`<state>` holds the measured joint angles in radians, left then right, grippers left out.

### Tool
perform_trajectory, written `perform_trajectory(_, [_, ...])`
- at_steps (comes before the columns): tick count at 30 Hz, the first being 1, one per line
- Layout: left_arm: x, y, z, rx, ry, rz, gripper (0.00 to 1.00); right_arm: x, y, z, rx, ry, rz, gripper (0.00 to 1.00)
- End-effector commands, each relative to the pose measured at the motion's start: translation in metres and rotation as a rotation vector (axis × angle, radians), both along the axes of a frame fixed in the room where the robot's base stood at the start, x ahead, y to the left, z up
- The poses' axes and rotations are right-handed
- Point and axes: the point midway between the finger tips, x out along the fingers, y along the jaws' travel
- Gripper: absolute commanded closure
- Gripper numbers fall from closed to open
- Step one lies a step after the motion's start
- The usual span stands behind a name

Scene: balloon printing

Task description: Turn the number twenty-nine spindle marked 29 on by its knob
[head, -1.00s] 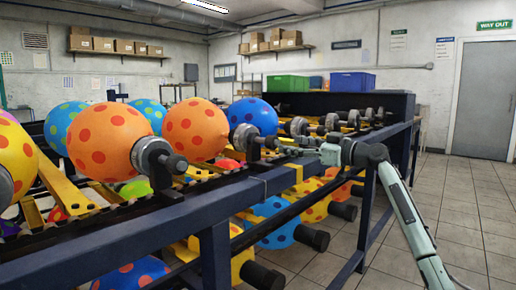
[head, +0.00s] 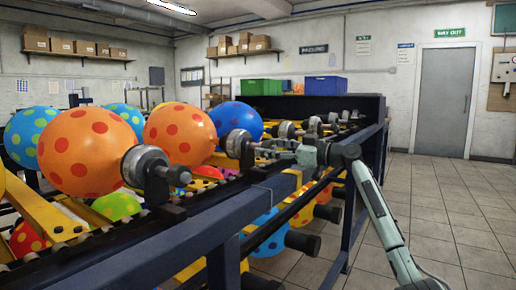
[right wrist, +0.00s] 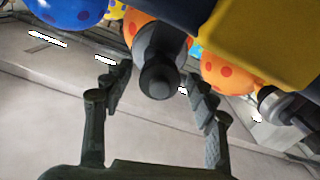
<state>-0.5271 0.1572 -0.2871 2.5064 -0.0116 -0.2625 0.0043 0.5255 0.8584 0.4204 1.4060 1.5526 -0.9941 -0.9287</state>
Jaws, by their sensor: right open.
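No number 29 is readable on any spindle, so I cannot tell which one bears it. A grey-and-black spindle (head: 238,144) holds an orange balloon with red dots (head: 180,135) on the upper row. My right gripper (head: 274,150) is beside this spindle's outer end, which it partly hides. In the right wrist view a dark round knob (right wrist: 159,82) points at the camera. My right gripper (right wrist: 160,112) is open there, one finger on each side of the knob with gaps visible. My left gripper is not in view.
A dark blue rail (head: 200,238) runs along the rack's front below the spindles. A nearer spindle (head: 150,172) holds another orange balloon (head: 90,150). Lower-row spindle ends (head: 303,243) stick out under the rail. The tiled floor (head: 440,220) to the right is clear.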

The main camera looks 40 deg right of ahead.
Motion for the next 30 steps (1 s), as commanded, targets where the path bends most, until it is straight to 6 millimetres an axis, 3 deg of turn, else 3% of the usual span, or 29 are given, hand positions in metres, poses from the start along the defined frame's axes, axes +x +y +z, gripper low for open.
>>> perform_trajectory(11, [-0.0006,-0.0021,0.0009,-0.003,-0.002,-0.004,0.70,-0.0018,-0.0029,0.0002,0.000,0.000,-0.001,0.42])
perform_trajectory(23, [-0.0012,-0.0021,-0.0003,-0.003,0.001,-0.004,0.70,-0.0016,-0.0028,0.0003,0.000,0.000,-0.001,0.92])
perform_trajectory(30, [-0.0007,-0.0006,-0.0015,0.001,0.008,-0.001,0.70,-0.0015,-0.0030,0.0008,0.018,0.004,-0.002,0.92])
